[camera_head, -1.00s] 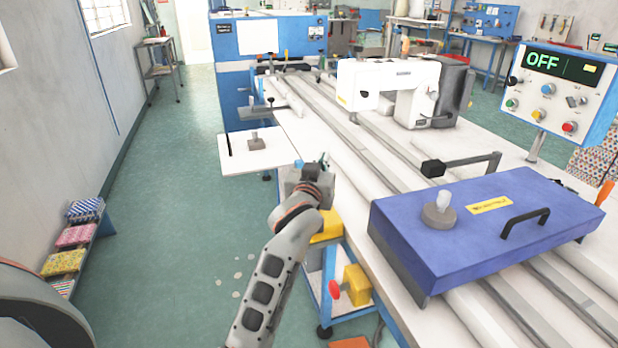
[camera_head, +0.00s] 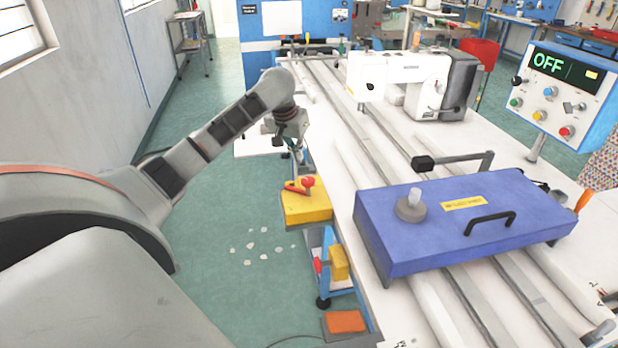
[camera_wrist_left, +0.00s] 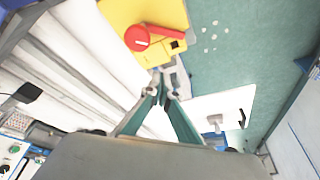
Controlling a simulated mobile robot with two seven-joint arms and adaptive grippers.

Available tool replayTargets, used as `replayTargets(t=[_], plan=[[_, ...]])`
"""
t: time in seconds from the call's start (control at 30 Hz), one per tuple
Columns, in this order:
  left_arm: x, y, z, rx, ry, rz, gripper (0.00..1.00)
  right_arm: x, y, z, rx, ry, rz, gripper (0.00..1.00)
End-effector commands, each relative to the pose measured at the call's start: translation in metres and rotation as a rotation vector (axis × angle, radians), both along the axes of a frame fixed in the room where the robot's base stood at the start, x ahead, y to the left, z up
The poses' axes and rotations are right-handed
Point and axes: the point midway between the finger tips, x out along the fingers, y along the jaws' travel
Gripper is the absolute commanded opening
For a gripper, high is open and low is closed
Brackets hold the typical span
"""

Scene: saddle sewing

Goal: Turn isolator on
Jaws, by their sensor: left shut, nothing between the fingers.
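The isolator is a yellow box (camera_head: 305,208) with a red rotary handle (camera_head: 300,185) on top, at the near side edge of the long white table. In the left wrist view the yellow box (camera_wrist_left: 172,14) and its red handle (camera_wrist_left: 140,37) lie just beyond the fingertips. My left gripper (camera_head: 298,156) points down, above and behind the box in the head view. In the wrist view its fingers (camera_wrist_left: 167,72) come together at the tips, shut and empty, apart from the handle. My right gripper is not in view.
A control panel (camera_head: 571,85) at the right reads OFF. A blue machine cover (camera_head: 450,225) with a black handle lies across rails on the table (camera_head: 345,215). A white sewing machine (camera_head: 405,78) stands further back. Floor (camera_head: 215,260) left of the box is open.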

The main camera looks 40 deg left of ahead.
Motion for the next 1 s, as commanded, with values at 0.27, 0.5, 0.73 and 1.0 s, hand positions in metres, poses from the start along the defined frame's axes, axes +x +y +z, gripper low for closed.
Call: replayTargets(t=[0.27, 0.5, 0.73, 1.0], plan=[[0.001, 0.007, -0.019, -0.008, 0.022, 0.008, 0.00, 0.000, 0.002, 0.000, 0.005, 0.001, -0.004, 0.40], [0.015, 0.010, -0.059, -0.008, 0.020, 0.008, 0.00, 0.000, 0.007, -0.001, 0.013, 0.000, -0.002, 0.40], [0.026, 0.013, -0.090, -0.007, 0.018, 0.008, 0.00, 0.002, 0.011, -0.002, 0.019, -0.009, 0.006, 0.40], [0.007, 0.009, -0.092, -0.003, 0.017, 0.005, 0.00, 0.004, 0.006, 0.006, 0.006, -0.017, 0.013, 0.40]])
